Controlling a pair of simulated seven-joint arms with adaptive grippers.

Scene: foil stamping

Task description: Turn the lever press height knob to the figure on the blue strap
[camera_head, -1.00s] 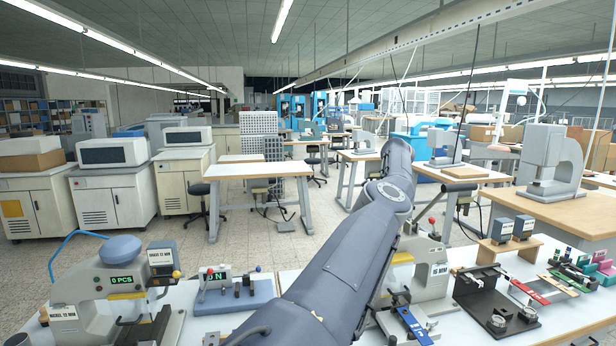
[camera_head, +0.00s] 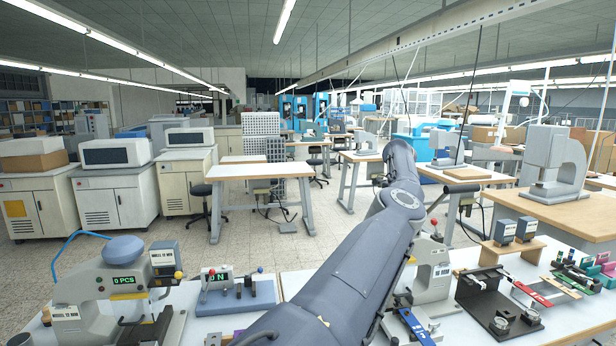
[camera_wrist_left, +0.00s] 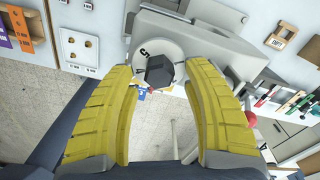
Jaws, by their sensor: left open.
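The lever press (camera_head: 432,278) stands on the bench right of centre in the head view, partly hidden by my left arm. A blue strap (camera_head: 417,327) lies at its foot; I cannot read its figure. In the left wrist view, a dark six-sided knob (camera_wrist_left: 159,71) sits in front of a round white dial (camera_wrist_left: 148,50) with a black mark. My left gripper (camera_wrist_left: 160,82) is open, with one yellow finger on each side of the knob. I cannot tell whether the fingers touch it. The gripper is hidden in the head view. My right gripper is not in view.
A stamping machine (camera_head: 110,290) with a green display and a small grey-blue unit (camera_head: 235,293) stand on the bench at left. A black fixture (camera_head: 497,305), a wooden stand (camera_head: 513,248) and small coloured tools fill the right side.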

